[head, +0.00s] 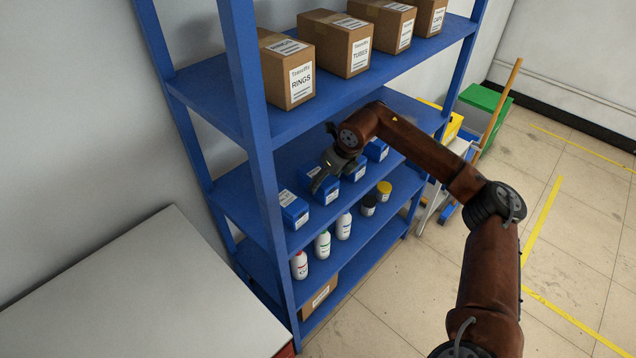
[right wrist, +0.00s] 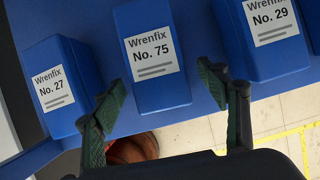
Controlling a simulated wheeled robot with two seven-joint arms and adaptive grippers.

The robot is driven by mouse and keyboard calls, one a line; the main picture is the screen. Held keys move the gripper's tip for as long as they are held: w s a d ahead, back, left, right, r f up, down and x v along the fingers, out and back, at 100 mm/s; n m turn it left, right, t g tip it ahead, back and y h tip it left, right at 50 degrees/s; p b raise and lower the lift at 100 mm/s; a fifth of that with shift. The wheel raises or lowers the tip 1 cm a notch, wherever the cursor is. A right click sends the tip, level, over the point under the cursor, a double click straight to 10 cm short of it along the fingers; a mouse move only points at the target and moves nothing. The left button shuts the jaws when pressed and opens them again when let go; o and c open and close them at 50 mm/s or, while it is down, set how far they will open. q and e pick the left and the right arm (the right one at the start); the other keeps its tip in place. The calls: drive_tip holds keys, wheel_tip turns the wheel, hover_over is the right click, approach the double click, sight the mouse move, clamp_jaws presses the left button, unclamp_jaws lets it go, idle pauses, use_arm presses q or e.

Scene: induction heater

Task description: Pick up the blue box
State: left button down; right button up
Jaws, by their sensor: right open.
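Several blue boxes with white labels stand in a row on the middle shelf in the head view, among them the leftmost blue box (head: 293,211). In the right wrist view the labels read No. 27 on the left box (right wrist: 58,85), No. 75 on the middle box (right wrist: 152,55) and No. 29 on the right box (right wrist: 265,38). My right gripper (head: 322,176) is open and empty, at the front of the row. In the right wrist view its fingers (right wrist: 162,92) are spread to either side in front of the No. 75 box. My left gripper is out of view.
The blue shelf rack (head: 258,150) has an upright left of the boxes. Cardboard boxes (head: 287,70) stand on the shelf above. White bottles (head: 322,245) and small jars (head: 368,204) stand below.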

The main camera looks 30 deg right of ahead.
drive_tip(key=w, duration=0.2)
drive_tip(key=w+a+f, duration=0.1)
drive_tip(key=shift+w+a, duration=0.1)
drive_tip(key=shift+w, duration=0.1)
drive_tip(key=shift+f, duration=0.15)
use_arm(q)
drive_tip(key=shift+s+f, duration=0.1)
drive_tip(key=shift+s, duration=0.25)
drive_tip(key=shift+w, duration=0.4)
use_arm(e)
drive_tip(key=shift+f, duration=0.25)
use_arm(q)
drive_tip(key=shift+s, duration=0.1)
use_arm(e)
drive_tip(key=shift+r, duration=0.1)
drive_tip(key=c, duration=1.5)
